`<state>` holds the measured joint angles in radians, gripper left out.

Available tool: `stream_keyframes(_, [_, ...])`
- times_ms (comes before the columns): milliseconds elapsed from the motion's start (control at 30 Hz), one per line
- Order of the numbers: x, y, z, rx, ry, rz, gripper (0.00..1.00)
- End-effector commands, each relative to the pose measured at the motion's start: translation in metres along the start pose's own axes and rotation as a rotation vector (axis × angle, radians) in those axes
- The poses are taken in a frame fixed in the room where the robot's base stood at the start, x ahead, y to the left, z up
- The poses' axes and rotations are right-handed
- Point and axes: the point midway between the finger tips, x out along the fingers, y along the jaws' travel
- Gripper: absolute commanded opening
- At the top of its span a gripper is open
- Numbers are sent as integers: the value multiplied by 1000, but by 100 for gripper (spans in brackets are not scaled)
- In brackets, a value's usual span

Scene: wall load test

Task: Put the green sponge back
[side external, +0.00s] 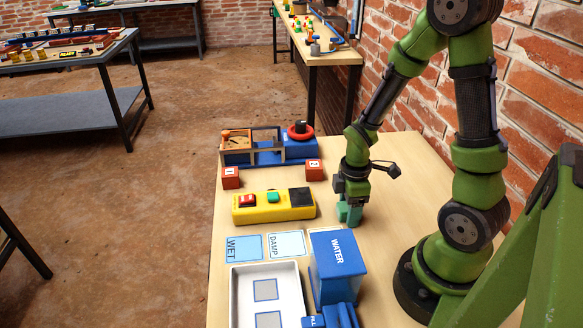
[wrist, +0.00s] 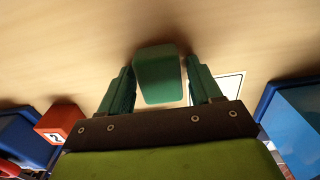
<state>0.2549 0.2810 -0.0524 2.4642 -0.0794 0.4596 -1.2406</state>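The green sponge (wrist: 158,78) shows in the wrist view as a rounded block between the two teal fingers of my gripper (wrist: 160,72). In the side view my gripper (side external: 349,212) points down at the bench, right of the yellow box and behind the blue WATER box. There the sponge is hard to tell from the fingers, and whether it touches the bench is unclear. A white card with a dark outline (wrist: 232,88) lies on the bench just right of the fingers in the wrist view.
Nearby stand a yellow button box (side external: 273,206), a blue WATER box (side external: 338,268), a white tray (side external: 237,300), WET (side external: 244,248) and DAMP (side external: 287,244) cards, red numbered blocks (side external: 231,178) and a blue fixture (side external: 300,149). Bare bench (side external: 395,155) lies behind my gripper.

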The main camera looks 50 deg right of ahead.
Motion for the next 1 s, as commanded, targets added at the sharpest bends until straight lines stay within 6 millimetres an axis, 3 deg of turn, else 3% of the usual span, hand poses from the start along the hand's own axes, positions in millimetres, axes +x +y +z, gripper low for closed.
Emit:
stream_keyframes(67, [0, 0, 0, 0, 0, 0, 76])
stream_keyframes(467, [-8, 1, -1, -1, 2, 3, 76])
stream_keyframes(1000, [-107, 1, -1, -1, 3, 5, 76])
